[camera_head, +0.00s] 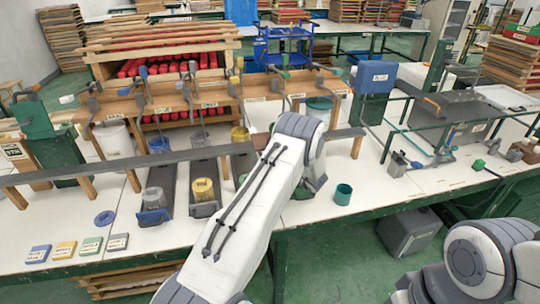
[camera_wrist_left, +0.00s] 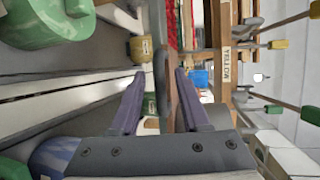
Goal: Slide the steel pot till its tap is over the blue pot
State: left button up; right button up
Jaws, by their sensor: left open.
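I cannot make out for sure which vessel is the steel pot with a tap. A grey metallic cup (camera_head: 154,198) stands in the leftmost dark lane, behind a blue front piece (camera_head: 153,217). A small blue vessel (camera_head: 158,145) behind the long dark bar may be the blue pot. In the head view my left arm hides its own gripper. In the left wrist view my left gripper (camera_wrist_left: 160,72) is open, its fingers apart on either side of a dark upright piece (camera_wrist_left: 160,85); contact is unclear. My right gripper is out of view.
A yellow cup (camera_head: 203,188) stands in the neighbouring lane. The long dark bar (camera_head: 100,165) crosses the lanes before a wooden rack (camera_head: 160,97). A teal cup (camera_head: 343,194) stands right of my left arm. Several labelled blocks (camera_head: 65,248) lie front left.

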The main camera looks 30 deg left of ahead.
pick_arm(q)
jog(key=b+v, duration=0.1)
jog(key=v, duration=0.9)
jog(key=shift+d+b, duration=0.25)
jog(key=shift+b, duration=0.05)
jog(key=shift+s+a, duration=0.15)
jog(key=shift+s, duration=0.05)
